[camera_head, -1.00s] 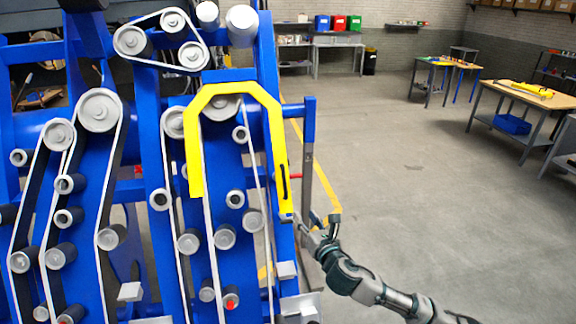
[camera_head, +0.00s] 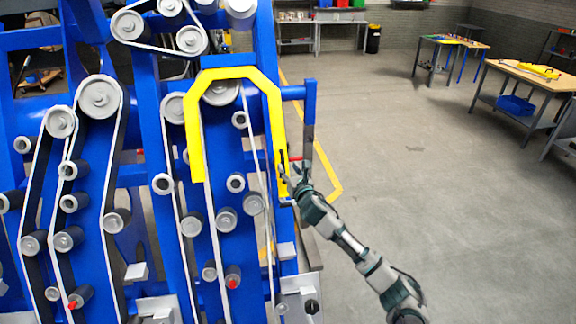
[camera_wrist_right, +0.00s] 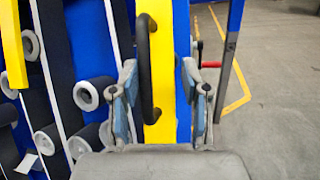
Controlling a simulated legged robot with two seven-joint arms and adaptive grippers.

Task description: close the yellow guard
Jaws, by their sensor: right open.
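The yellow guard (camera_head: 276,122) is an arched yellow frame in front of the blue harvester chassis (camera_head: 145,120). Its black handle (camera_wrist_right: 147,70) is on its right leg and stands upright between my right gripper's fingers in the right wrist view. My right gripper (camera_head: 292,172) is at the lower part of that leg in the head view. Its two fingers (camera_wrist_right: 163,100) are open, one on each side of the handle and the yellow leg. I cannot tell whether they touch the handle. My left gripper is not in view.
Belts and pulleys (camera_head: 100,98) cover the chassis to the left of the guard. A blue bracket with a dark post (camera_head: 308,130) stands just right of the guard. A red handle (camera_wrist_right: 210,64) sticks out beside the post. The floor to the right is clear up to the tables (camera_head: 530,75).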

